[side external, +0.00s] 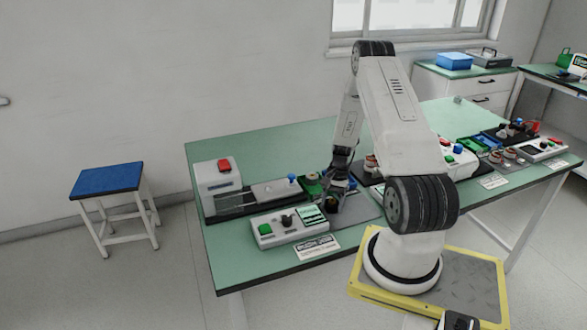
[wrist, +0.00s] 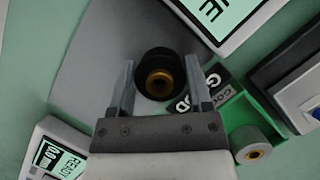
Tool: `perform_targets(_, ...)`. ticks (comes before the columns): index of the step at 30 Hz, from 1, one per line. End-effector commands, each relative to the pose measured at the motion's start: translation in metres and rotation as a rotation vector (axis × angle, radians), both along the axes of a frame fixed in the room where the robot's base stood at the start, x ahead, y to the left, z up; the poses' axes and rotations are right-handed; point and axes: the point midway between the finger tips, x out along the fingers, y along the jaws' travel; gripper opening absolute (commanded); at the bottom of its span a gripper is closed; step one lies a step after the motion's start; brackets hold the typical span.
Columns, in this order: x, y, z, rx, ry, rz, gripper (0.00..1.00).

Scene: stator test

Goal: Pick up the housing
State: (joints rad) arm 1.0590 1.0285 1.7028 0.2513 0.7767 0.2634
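A round black part with a brass-coloured centre (wrist: 158,73), which looks like the housing, stands on a grey plate (wrist: 85,75) in the wrist view. My gripper (wrist: 159,62) is open, with one finger on each side of this part and a small gap showing at both sides. I cannot tell how high the fingertips are above the plate. In the side view my gripper (side external: 338,192) points down over the green table, and it hides the part there.
A green bin (wrist: 236,110) labelled GOOD holds a grey round part with a brass centre (wrist: 250,146), close to my right finger. Display boxes (wrist: 228,18) stand near.

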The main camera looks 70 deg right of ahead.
Motion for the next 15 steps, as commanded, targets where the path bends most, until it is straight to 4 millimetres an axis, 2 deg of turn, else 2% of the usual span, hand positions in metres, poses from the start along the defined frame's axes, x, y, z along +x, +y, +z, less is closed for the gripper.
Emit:
perform_targets(1, 0.0001, 0.0000, 0.0001, 0.000, 0.000, 0.000, 0.17)
perform_targets(3, 0.0002, -0.0002, 0.0001, 0.000, 0.000, 0.000, 0.02)
perform_targets(15, 0.0003, -0.0004, 0.0055, -0.001, -0.001, 0.000, 0.02)
